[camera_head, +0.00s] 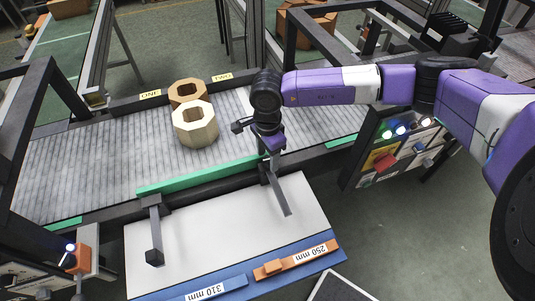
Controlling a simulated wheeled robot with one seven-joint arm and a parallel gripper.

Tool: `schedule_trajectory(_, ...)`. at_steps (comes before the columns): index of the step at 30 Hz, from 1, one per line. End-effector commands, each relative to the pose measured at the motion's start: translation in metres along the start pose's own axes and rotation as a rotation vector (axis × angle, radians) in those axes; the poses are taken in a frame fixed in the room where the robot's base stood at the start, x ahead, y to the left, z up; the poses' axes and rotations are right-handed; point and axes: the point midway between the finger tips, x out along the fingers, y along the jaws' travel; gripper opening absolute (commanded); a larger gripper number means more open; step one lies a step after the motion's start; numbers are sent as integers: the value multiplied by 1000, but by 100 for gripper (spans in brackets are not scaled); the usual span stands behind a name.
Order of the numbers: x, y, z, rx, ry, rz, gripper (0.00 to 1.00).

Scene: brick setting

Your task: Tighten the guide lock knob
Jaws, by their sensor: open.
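A green guide rail (200,177) runs along the near side of the conveyor. A dark bracket (153,222) extends from its left part and ends in a black block (154,257). A second dark bar (281,192) extends toward the camera below my gripper. I cannot tell for certain which part is the guide lock knob; my wrist may hide it. My gripper (271,146) is open and points down over the right part of the rail. Its fingertips are small and partly hidden, and contact with the rail or bar cannot be told.
A panel with lights (400,150) is at right.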

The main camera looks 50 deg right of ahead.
Motion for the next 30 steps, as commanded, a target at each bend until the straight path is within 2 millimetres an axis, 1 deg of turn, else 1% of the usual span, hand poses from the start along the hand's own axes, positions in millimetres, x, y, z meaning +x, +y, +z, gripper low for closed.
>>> schedule_trajectory(7,2,0,0,0,-1,0,55)
schedule_trajectory(8,2,0,0,0,0,0,53)
schedule_trajectory(9,2,0,0,0,0,0,45)
schedule_trajectory(11,2,0,0,0,-1,0,34)
schedule_trajectory(12,2,0,0,0,-1,0,26)
schedule_trajectory(14,2,0,0,0,-1,0,14)
schedule_trajectory(16,2,0,0,0,-1,1,0)
schedule_trajectory(23,2,0,0,11,0,1,0)
schedule_trajectory(30,3,0,0,100,1,1,0)
